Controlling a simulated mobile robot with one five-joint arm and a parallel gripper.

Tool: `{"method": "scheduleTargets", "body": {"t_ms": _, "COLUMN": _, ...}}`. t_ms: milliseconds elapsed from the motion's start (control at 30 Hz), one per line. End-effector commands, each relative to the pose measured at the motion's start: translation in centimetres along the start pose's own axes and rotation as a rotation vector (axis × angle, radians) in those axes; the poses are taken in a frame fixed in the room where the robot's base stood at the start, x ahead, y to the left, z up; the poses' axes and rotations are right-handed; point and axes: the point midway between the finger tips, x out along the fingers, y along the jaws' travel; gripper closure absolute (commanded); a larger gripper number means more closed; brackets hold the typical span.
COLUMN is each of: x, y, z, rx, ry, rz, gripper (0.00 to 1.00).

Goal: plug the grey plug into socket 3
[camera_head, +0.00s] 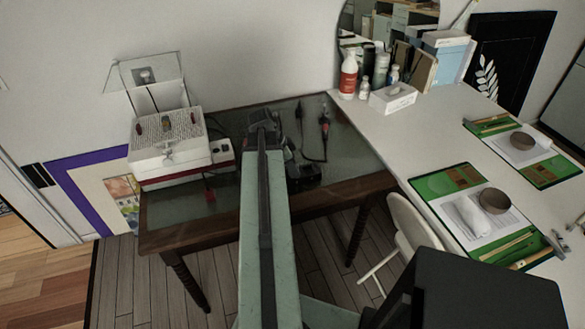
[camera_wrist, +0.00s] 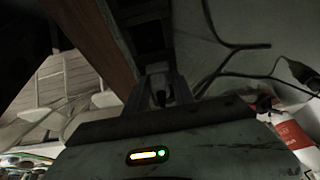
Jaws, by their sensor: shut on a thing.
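My gripper (camera_head: 262,122) is over the back of the glass-topped table, at the end of my outstretched arm. In the wrist view my gripper (camera_wrist: 160,92) is shut on a small grey thing, which looks like the grey plug (camera_wrist: 159,98). Only a little of it shows between the fingers. A dark, ribbed long thing (camera_wrist: 150,42) lies just beyond the fingertips; it may be the socket strip, but no socket number is readable. I cannot tell whether the plug touches it. In the head view my arm hides the plug and any sockets.
The table's wooden edge (camera_head: 215,229) runs along the front. A white box-like machine (camera_head: 170,150) stands left. A white table (camera_head: 420,135) adjoins at right. Dark cables (camera_wrist: 225,62) cross the wrist view.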

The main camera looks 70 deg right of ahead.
Motion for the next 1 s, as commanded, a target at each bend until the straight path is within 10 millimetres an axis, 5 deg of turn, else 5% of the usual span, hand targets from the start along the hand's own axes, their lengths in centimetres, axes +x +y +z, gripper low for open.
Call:
{"method": "scheduleTargets", "body": {"t_ms": 700, "x": 1.7, "y": 0.6, "z": 0.7, "rx": 0.001, "ry": -0.013, "rz": 0.01, "gripper": 1.0}}
{"method": "scheduleTargets", "body": {"t_ms": 733, "x": 1.7, "y": 0.6, "z": 0.7, "rx": 0.001, "ry": -0.013, "rz": 0.01, "gripper": 0.65}}
{"method": "scheduleTargets", "body": {"t_ms": 800, "x": 1.7, "y": 0.7, "z": 0.7, "rx": 0.002, "ry": -0.013, "rz": 0.011, "gripper": 0.45}}
{"method": "scheduleTargets", "body": {"t_ms": 1000, "x": 1.2, "y": 0.7, "z": 0.6, "rx": 0.002, "ry": -0.012, "rz": 0.01, "gripper": 0.45}}
